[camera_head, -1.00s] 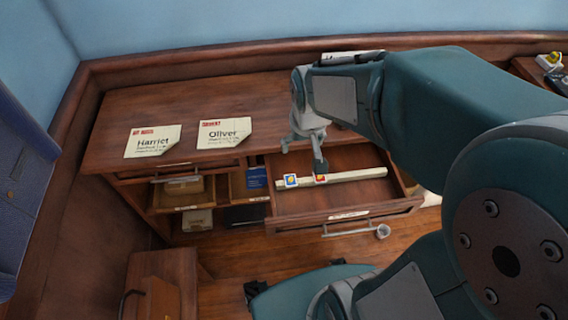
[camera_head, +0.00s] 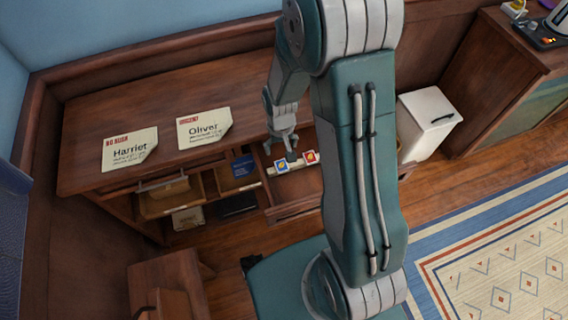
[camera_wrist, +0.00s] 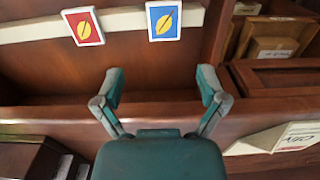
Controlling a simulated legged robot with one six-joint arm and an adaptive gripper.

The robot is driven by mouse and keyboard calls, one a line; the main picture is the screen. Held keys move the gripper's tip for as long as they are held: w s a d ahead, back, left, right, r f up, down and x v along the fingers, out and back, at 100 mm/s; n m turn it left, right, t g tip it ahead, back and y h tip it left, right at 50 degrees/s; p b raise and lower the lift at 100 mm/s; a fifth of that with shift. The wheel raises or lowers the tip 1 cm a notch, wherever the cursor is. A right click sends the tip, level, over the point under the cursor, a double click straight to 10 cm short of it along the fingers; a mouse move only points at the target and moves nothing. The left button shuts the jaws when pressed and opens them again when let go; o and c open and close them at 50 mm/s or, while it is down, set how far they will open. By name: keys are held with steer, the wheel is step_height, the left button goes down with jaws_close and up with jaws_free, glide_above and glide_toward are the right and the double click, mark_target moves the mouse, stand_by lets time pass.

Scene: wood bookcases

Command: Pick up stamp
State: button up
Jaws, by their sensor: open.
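Two small stamps stand on a pale ledge inside the open drawer (camera_head: 294,208). The blue stamp (camera_head: 281,167) with a yellow leaf is on the left in the head view, and the red stamp (camera_head: 310,157) is to its right. In the wrist view the blue stamp (camera_wrist: 163,20) is at top centre and the red stamp (camera_wrist: 83,27) is left of it. My gripper (camera_head: 281,147) is open and empty, by the blue stamp in the head view. In the wrist view both fingers of my gripper (camera_wrist: 160,82) are spread, apart from both stamps.
Two envelopes, Harriet (camera_head: 130,150) and Oliver (camera_head: 204,129), lie on the desk top (camera_head: 165,100). Open cubbies with a blue book (camera_head: 243,166) are left of the drawer. A white cabinet (camera_head: 428,122) stands to the right. A patterned rug (camera_head: 500,265) covers floor at right.

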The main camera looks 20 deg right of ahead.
mark_target(282, 166)
steer(key=shift+a+f, duration=0.2)
steer(key=shift+f, duration=0.1)
steer(key=f, duration=0.4)
steer(key=shift+a+f, duration=0.15)
steer(key=shift+a, duration=0.2)
steer(key=shift+d+f, duration=0.2)
steer(key=shift+f, duration=0.05)
steer(key=shift+d, duration=0.25)
steer(key=shift+a+f, duration=0.15)
steer(key=shift+a, duration=0.2)
steer(key=shift+d+f, duration=0.15)
steer(key=shift+d, duration=0.05)
steer(key=shift+a, duration=0.1)
steer(key=c, duration=0.8)
